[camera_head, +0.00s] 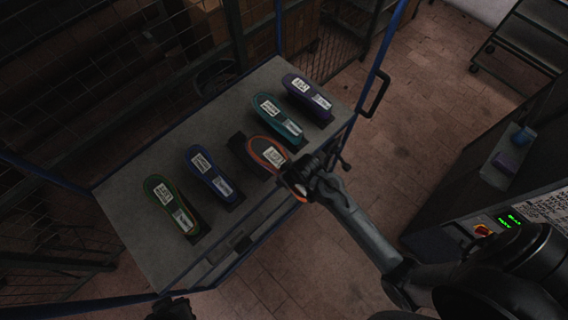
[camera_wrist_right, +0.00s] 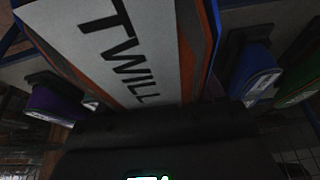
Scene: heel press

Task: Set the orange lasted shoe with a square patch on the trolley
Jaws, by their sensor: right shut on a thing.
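The orange-edged shoe (camera_head: 265,150) has a grey upper face with a white label and points over the front edge of the grey trolley top (camera_head: 133,222), between a blue and a teal shoe. My right gripper (camera_head: 300,180) is shut on its near end. In the right wrist view the shoe (camera_wrist_right: 197,70) fills the upper middle, with a white label reading "TWILL". I cannot tell whether the shoe touches the trolley, and I cannot make out a square patch. My left gripper (camera_head: 172,308) is a dark shape at the bottom edge; its jaws are unclear.
On the trolley stand a green shoe (camera_head: 163,196), a blue shoe (camera_head: 205,165), a teal shoe (camera_head: 270,108) and a purple shoe (camera_head: 300,88), each with a label. A dark block (camera_head: 237,146) lies beside the orange shoe. A control panel (camera_head: 510,220) stands at right.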

